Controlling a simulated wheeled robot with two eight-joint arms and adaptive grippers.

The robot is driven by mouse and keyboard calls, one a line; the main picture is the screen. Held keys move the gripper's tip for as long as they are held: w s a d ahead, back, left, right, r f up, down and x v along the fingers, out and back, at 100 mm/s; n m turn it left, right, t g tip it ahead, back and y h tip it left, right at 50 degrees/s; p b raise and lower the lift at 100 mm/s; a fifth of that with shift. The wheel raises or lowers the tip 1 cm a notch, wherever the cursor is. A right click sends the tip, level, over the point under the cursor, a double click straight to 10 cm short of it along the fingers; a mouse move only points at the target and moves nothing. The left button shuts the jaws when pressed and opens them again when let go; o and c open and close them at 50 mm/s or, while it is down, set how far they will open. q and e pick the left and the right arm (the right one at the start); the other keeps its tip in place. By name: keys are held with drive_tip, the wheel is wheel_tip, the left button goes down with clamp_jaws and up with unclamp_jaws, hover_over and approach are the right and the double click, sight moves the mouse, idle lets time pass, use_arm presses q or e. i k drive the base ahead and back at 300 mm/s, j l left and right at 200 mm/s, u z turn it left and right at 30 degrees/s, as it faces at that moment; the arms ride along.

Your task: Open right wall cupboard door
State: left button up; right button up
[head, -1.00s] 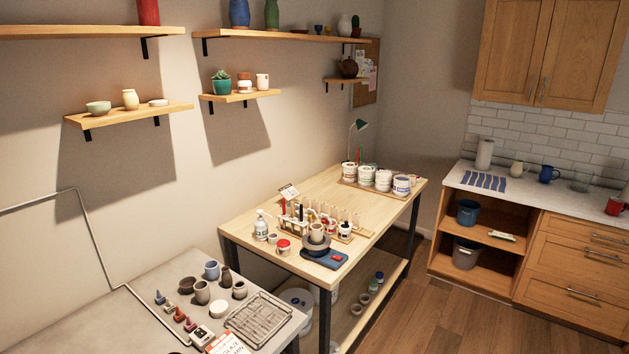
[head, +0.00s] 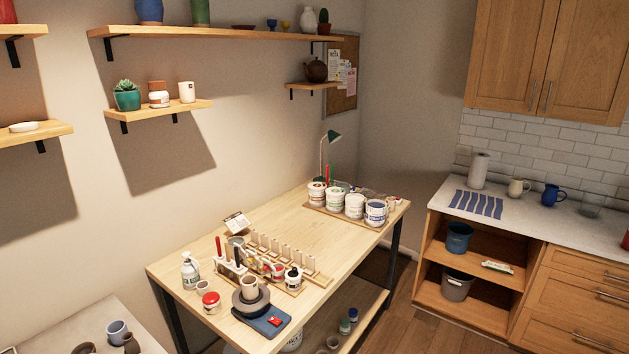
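The wooden wall cupboard (head: 548,60) hangs at the upper right, above white tiles. Its right door (head: 592,62) and left door (head: 507,52) are both shut. Two thin vertical metal handles stand side by side near the middle seam; the right door's handle (head: 548,96) is the right one. The cupboard's top and right side run past the edge of the view. Neither of my grippers is in view.
A worktable (head: 300,225) with pots and tools stands in the middle. A counter (head: 530,210) with a towel roll, jugs and open shelves stands below the cupboard. Wooden floor (head: 405,325) shows between them. Wall shelves (head: 220,35) line the left wall.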

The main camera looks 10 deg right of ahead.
sight(587, 80)
drive_tip(key=i+l, duration=0.25)
drive_tip(key=l, duration=0.15)
drive_tip(key=i+l, duration=0.2)
drive_tip(key=l, duration=0.2)
drive_tip(key=i+l, duration=0.45)
drive_tip(key=l, duration=0.3)
drive_tip(key=i+l, duration=0.25)
drive_tip(key=l, duration=0.15)
drive_tip(key=i+l, duration=0.2)
drive_tip(key=l, duration=0.2)
drive_tip(key=i+l, duration=0.35)
drive_tip(key=l, duration=0.5)
drive_tip(key=i+l, duration=0.1)
drive_tip(key=l, duration=0.55)
drive_tip(key=i+l, duration=0.1)
drive_tip(key=l, duration=0.5)
drive_tip(key=i+l, duration=0.1)
drive_tip(key=l, duration=0.5)
